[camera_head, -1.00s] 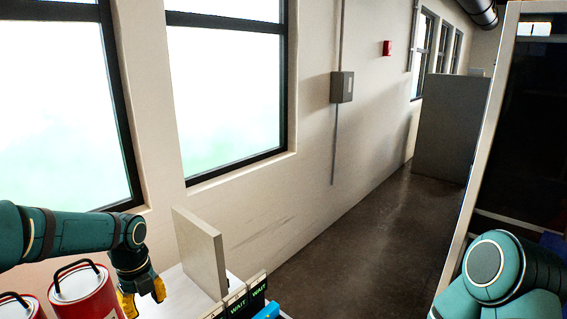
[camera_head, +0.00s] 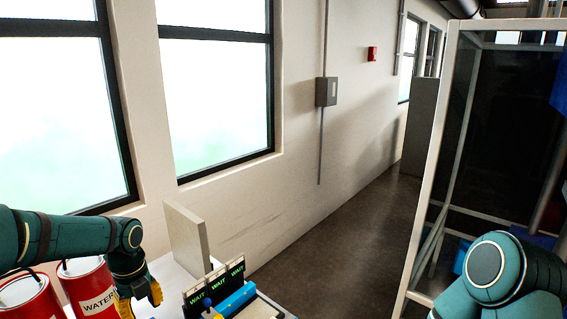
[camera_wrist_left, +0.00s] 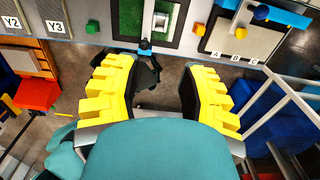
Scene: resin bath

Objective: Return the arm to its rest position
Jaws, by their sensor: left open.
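My left arm comes in from the left in the head view, bent downward at the wrist. Its yellow-fingered left gripper (camera_head: 140,297) hangs beside the red cans, over or near the white table. In the left wrist view the two yellow fingers of the left gripper (camera_wrist_left: 160,88) are spread wide with nothing held between them. Dark floor and a table edge show beyond them. My right arm (camera_head: 503,277) shows only as a teal rounded link at the lower right of the head view. Its gripper is out of view.
Red cans, one marked WATER (camera_head: 92,290), stand beside the left arm. A framed dark enclosure (camera_head: 447,150) stands right. Open floor (camera_head: 325,230) lies between.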

